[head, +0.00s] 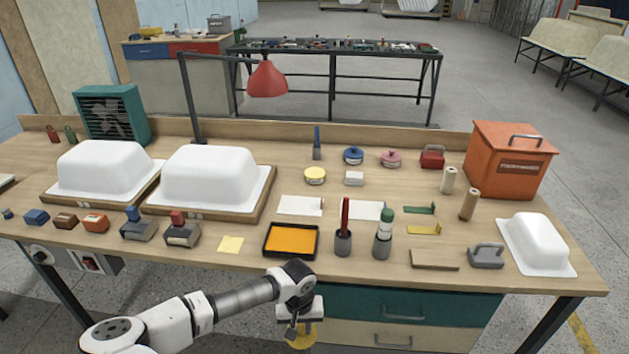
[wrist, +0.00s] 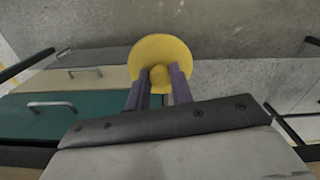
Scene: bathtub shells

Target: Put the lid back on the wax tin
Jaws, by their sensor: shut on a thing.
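My gripper (head: 300,325) is in front of the bench's near edge, below the level of the top. It is shut on the knob of a round yellow lid (wrist: 162,47). In the wrist view the two purple-grey fingers (wrist: 158,88) pinch the knob, with the lid's disc beyond them. In the head view the lid (head: 301,341) shows partly below the gripper. A round tin with a yellow top (head: 315,175) stands on the bench toward the back middle. Tins with blue (head: 353,155) and pink (head: 391,158) tops stand behind it to the right.
A black tray with orange inside (head: 291,240) and upright cylinders (head: 343,242) stand near the front edge. White tub shells (head: 205,178) are left, and a red lamp (head: 267,79) overhangs the back. Drawers (wrist: 60,105) are close by.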

